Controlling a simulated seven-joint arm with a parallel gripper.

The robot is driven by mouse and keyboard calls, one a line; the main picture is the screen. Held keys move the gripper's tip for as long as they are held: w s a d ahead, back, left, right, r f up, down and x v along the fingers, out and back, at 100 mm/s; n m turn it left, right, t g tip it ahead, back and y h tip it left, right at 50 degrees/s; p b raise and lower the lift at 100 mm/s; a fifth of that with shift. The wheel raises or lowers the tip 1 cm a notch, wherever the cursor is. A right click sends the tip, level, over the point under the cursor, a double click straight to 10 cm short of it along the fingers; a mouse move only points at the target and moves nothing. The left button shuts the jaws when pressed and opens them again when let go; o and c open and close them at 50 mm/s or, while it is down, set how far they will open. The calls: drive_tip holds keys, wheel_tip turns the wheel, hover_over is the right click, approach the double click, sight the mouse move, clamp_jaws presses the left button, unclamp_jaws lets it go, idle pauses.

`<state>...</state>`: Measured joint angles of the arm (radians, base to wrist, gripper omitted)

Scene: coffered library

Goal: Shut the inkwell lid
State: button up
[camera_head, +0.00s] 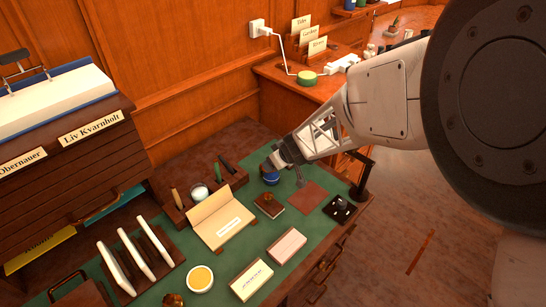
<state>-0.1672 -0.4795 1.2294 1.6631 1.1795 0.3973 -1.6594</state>
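My gripper (273,165) reaches down from the right to the back of the green desk top. A small dark blue round object (271,177) is directly below its tip and may be the inkwell or part of it. The gripper hides some of it. I cannot tell whether they touch, whether the lid stands open, or whether the fingers are apart. A small whitish glass pot (199,191) sits in the wooden pen stand (174,213), left of the gripper.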

drive_tip(key=shift+s+d+f, duration=0.2)
drive_tip(key=shift+s+f, duration=0.05)
drive_tip(key=shift+f, duration=0.15)
drive_tip(key=shift+s+d+f, duration=0.2)
drive_tip(key=shift+f, duration=0.15)
drive_tip(key=shift+s+d+f+t+y, duration=0.15)
drive_tip(key=shift+f+t+y, duration=0.3)
drive_tip(key=shift+t+y, duration=0.15)
idle(0.7)
drive_tip(key=o, duration=1.3)
drive_tip(key=shift+r, duration=0.1)
drive_tip(key=shift+v, duration=3.9)
